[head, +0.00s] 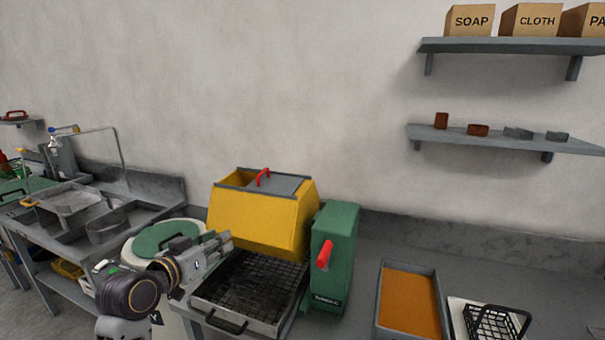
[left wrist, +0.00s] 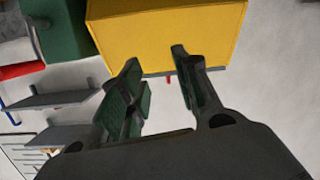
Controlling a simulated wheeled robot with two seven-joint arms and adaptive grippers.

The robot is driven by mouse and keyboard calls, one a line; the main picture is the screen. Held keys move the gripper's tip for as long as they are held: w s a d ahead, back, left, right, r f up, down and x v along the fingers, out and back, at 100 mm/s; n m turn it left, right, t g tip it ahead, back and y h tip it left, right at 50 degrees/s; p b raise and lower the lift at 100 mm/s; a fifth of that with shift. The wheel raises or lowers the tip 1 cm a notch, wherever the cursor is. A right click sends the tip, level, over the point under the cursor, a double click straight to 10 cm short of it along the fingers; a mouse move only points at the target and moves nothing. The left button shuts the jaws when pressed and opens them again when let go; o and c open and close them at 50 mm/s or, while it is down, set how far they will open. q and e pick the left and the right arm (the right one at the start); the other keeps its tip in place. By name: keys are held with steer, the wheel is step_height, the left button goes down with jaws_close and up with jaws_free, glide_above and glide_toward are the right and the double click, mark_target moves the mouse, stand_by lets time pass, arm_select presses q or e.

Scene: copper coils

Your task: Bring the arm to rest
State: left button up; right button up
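My left arm comes in from the lower left in the head view. Its gripper (head: 222,242) is beside the yellow hopper (head: 255,222), above the left rear edge of the black mesh tray (head: 250,290). In the left wrist view the two fingers (left wrist: 155,62) stand apart with nothing between them. The yellow hopper (left wrist: 165,35) lies beyond the fingertips there. I cannot tell from these views whether a finger touches it. My right gripper is not seen.
A green machine (head: 335,255) with a red lever stands right of the hopper. A round green lid (head: 163,236) is behind my left arm. An orange-filled tray (head: 410,300) and a black basket (head: 492,322) are to the right. A sink bench (head: 95,215) is left.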

arm_select(q)
steer(key=s+f+g+y, duration=0.1)
steer(key=s+f+g, duration=0.1)
steer(key=s+f, duration=0.35)
steer(key=s+f+g+y, duration=0.1)
steer(key=s+f+g, duration=0.1)
steer(key=f, duration=0.6)
steer(key=s+f+g, duration=0.2)
steer(key=s+f, duration=0.1)
steer(key=f, duration=0.3)
steer(key=s+a+f+g+y, duration=0.1)
steer(key=s+f+g, duration=0.2)
steer(key=s+f, duration=0.4)
steer(key=s+f+g+y, duration=0.2)
steer(key=s+f, duration=0.3)
steer(key=s, duration=0.4)
steer(key=s+f+g, duration=0.1)
steer(key=s+f, duration=0.1)
steer(key=f, duration=1.6)
steer(key=s+f+g, duration=0.1)
steer(key=s+f, duration=0.1)
steer(key=f, duration=1.5)
steer(key=s+a+f, duration=0.2)
steer(key=s+f, duration=0.7)
steer(key=s, duration=0.1)
steer(key=s+a+f, duration=0.2)
steer(key=s+f, duration=0.6)
steer(key=s, duration=0.3)
steer(key=shift+f+m+g, duration=0.3)
steer(key=shift+f+g, duration=0.1)
